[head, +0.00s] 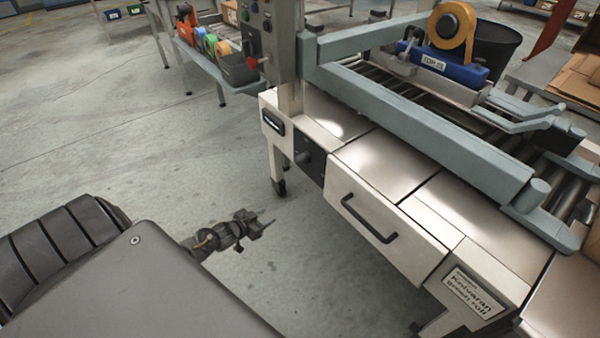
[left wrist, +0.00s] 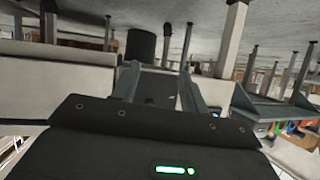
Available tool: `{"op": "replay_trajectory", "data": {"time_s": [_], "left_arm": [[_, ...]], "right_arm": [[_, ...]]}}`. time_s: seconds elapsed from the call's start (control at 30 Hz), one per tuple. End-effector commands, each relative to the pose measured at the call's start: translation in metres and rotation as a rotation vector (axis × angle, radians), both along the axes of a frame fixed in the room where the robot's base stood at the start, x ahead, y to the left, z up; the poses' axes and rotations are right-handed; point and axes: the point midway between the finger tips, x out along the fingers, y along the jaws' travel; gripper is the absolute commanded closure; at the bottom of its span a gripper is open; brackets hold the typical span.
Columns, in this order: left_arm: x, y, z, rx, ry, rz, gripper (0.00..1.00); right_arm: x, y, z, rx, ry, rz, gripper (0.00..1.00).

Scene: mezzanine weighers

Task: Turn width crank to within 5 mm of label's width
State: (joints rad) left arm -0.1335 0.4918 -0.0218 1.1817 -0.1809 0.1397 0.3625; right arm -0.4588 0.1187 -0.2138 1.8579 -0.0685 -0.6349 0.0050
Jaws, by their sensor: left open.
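A machine with a pale metal front (head: 390,205) stands at the right in the head view. A dark knob (head: 303,158), which looks like the width crank, sits on a black plate left of the drawer. A small display (head: 272,122) is above and left of it; its reading is too small to tell. My left gripper (head: 264,219) is open and empty, over the floor, below, left of and apart from the knob. Its fingers also show, spread, in the upside-down left wrist view (left wrist: 159,82). My right gripper is not in view.
A drawer with a black handle (head: 367,219) is right of the knob. A control post (head: 272,40) with buttons rises above it. A tape dispenser (head: 440,60) sits on the roller bed. A side shelf (head: 205,60) holds coloured tape rolls. Floor left of the machine is clear.

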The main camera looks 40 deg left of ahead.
Motion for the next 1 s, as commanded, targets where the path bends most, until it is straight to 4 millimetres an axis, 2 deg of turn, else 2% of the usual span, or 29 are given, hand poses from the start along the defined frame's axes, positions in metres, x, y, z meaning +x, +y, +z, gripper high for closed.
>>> {"op": "replay_trajectory", "data": {"time_s": [0.03,0.1,0.2,0.3,0.4,0.53,0.73,0.87,1.0], "left_arm": [[0.024,0.009,0.013,-0.004,-0.085,-0.029,0.56],[0.048,0.014,0.048,-0.02,-0.186,-0.07,0.56],[0.07,0.016,0.092,-0.037,-0.301,-0.128,0.56],[0.081,0.015,0.125,-0.05,-0.378,-0.178,0.56],[0.087,0.013,0.146,-0.057,-0.423,-0.21,0.56],[0.089,0.012,0.157,-0.061,-0.443,-0.227,0.56],[0.095,0.01,0.158,-0.062,-0.445,-0.226,0.56],[0.112,0.005,0.157,-0.063,-0.446,-0.225,0.56],[0.138,-0.003,0.157,-0.061,-0.447,-0.224,0.56]], "right_arm": [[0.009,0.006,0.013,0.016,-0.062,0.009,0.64],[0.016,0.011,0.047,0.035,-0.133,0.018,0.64],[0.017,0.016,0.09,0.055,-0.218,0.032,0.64],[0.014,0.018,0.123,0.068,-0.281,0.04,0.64],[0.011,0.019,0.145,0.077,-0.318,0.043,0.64],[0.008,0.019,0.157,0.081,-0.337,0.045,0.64],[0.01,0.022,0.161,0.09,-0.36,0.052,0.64],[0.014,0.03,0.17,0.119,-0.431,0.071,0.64],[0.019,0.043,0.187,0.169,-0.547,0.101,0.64]]}}
